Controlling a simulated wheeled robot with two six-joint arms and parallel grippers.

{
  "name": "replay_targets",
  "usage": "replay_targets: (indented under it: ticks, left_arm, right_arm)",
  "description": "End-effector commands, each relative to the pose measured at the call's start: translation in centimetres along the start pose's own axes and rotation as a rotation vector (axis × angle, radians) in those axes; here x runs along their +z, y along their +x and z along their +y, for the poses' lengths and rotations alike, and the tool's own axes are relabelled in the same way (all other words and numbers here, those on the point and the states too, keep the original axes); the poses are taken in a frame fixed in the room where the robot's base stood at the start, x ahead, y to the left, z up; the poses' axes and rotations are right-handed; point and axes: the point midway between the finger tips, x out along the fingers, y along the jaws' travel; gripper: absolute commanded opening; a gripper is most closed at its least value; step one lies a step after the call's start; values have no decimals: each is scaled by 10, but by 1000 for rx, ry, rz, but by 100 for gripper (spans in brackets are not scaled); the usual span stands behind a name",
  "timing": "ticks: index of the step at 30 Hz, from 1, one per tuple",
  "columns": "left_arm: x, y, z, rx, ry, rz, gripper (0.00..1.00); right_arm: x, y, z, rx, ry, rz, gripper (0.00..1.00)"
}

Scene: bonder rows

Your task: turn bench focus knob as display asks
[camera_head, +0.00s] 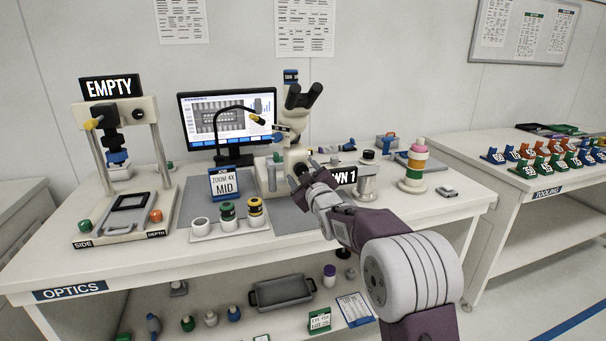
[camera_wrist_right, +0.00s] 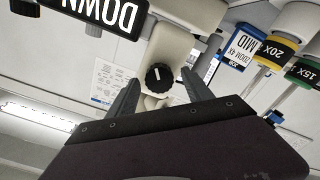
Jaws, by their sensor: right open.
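The focus knob (camera_wrist_right: 159,77) is a round black knob with a white mark on the microscope's pale body, seen in the right wrist view. The microscope (camera_head: 298,130) stands on the bench in the head view. My right gripper (camera_wrist_right: 160,90) is open, its two fingers on either side of the knob in that view; I cannot tell whether they touch it. The display sign (camera_head: 346,178) reads "WN 1", partly hidden; in the wrist view the sign (camera_wrist_right: 98,12) reads "DOWN".
A card reading "ZOOM 4X MID" (camera_head: 224,184) stands left of the microscope, behind a white holder (camera_head: 230,229) with lens pieces. A monitor (camera_head: 226,118) is behind. A stand marked "EMPTY" (camera_head: 110,87) is at left. A stacked colored tower (camera_head: 413,165) is at right.

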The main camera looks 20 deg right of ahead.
Motion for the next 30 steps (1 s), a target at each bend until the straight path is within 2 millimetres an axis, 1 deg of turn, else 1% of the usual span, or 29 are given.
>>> replay_targets:
  ticks: [2, 5, 12, 15, 19, 27, 29, 30]
  left_arm:
    - [0, 0, 0, 0, 0, 0, 47]
    - [0, 2, 0, 0, 0, 0, 47]
    - [0, 4, 0, 0, 0, 0, 47]
    - [0, 4, 0, 0, 0, 0, 47]
    - [0, 4, 0, 0, 0, 0, 47]
    - [0, 4, 0, 0, 0, 0, 47]
    - [0, 4, 0, 0, 0, 0, 47]
    - [0, 4, 0, 0, 0, 0, 47]
  right_arm:
    - [0, -3, 0, 0, 0, 0, 59]
    - [0, -16, 0, 1, 0, 1, 59]
    - [0, -66, 1, 1, 0, 0, 59]
    - [0, -81, 1, 1, 0, 0, 59]
    - [0, -90, 0, 0, 0, 0, 59]
    - [0, -91, -1, -1, 0, 1, 59]
    - [-9, -92, -4, -8, -1, 16, 59]
    - [-7, -99, -17, -32, 5, 5, 59]
